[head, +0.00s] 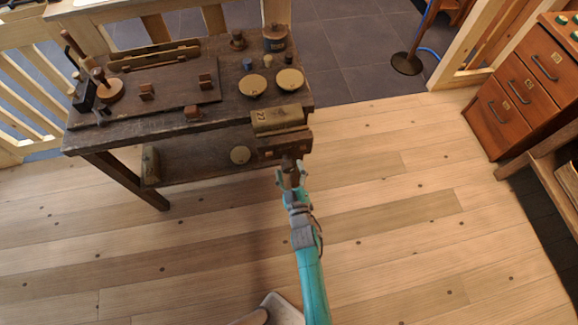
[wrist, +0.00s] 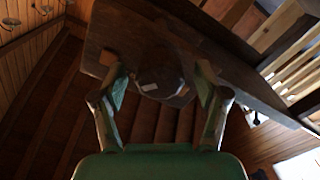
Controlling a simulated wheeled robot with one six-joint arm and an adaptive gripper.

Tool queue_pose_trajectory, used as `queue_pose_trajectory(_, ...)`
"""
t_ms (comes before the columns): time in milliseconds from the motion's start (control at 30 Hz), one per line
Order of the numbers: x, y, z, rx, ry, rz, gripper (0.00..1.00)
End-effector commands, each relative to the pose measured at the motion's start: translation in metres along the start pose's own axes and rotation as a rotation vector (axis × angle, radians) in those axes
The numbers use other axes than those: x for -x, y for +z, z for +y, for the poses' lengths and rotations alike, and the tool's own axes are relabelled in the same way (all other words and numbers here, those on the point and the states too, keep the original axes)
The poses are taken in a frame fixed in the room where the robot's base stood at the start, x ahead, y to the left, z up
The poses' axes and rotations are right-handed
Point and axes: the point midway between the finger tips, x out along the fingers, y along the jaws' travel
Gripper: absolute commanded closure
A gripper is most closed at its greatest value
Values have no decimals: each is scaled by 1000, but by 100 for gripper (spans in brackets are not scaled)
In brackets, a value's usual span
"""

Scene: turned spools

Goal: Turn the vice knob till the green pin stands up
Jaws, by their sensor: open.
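The vice (head: 270,148) is a dark brown block at the front right end of the workbench. Its round dark knob (head: 289,163) sticks out toward me; in the wrist view the knob (wrist: 160,72) is between my fingers, with a small pale mark on its lower edge. My gripper (head: 290,175) is open at the knob, and its fingers (wrist: 160,85) stand on both sides with visible gaps. I cannot make out the green pin in either view.
The dark workbench (head: 225,112) holds an olive block marked 27 (head: 278,120), two round tan lids (head: 252,86), a lidded jar (head: 275,40) and several wooden pieces. A drawer cabinet (head: 520,80) stands at right. The plank floor (head: 400,210) between is clear.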

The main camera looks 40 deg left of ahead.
Motion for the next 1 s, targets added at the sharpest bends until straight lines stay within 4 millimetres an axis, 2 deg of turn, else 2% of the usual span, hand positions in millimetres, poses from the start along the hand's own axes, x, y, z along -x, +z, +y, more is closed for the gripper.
queue_pose_trajectory(200,-12,0,0,0,0,0,27)
queue_pose_trajectory(467,-13,0,0,0,0,0,27)
queue_pose_trajectory(567,-13,0,0,0,0,0,47)
queue_pose_trajectory(700,-13,0,0,0,0,0,82)
queue_pose_trajectory(733,-13,0,0,0,0,0,87)
queue_pose_trajectory(1000,-13,0,0,-18,0,0,87)
